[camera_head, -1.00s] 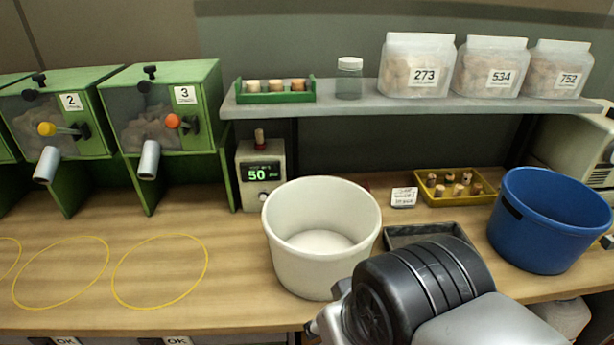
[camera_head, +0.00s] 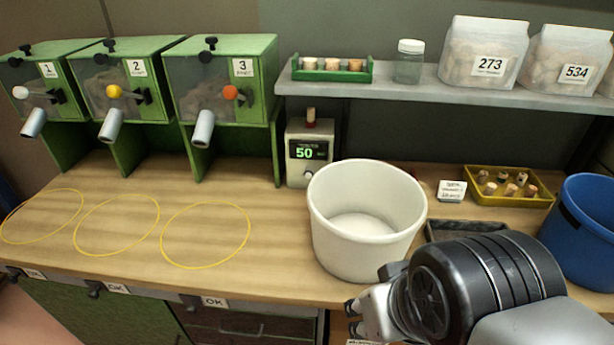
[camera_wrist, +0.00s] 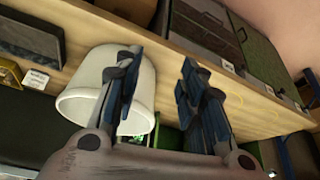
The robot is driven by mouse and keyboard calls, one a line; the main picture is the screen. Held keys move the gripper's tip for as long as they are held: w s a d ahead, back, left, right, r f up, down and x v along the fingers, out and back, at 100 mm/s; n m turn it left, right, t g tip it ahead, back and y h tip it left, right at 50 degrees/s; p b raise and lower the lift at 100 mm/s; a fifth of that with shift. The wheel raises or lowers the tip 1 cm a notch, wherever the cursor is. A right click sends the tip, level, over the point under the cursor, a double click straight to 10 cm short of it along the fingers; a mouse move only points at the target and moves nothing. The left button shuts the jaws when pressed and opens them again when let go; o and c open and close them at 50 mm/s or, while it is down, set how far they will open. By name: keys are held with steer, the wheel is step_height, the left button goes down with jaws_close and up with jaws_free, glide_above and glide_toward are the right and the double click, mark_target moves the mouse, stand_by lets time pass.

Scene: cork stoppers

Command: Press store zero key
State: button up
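A small beige meter (camera_head: 309,155) stands at the back of the bench, left of the white bucket. Its dark display (camera_head: 309,150) reads 50 in green, and a cork stopper (camera_head: 311,116) stands on its top. A small round knob or key (camera_head: 308,174) shows below the display; I cannot read any label on it. My gripper (camera_head: 362,320) is low at the bench's front edge, in front of the white bucket and well away from the meter. In the wrist view my gripper (camera_wrist: 160,62) is open, with nothing between its fingers.
The white bucket (camera_head: 333,235) stands between my gripper and the meter's right side. Green dispensers (camera_head: 220,90) stand at the left. A shelf (camera_head: 420,90) overhangs the back right. A yellow tray (camera_head: 535,200) and blue bin (camera_head: 590,235) are right. The ringed bench area (camera_head: 180,210) is clear.

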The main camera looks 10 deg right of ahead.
jaws_close()
stand_by(1.4)
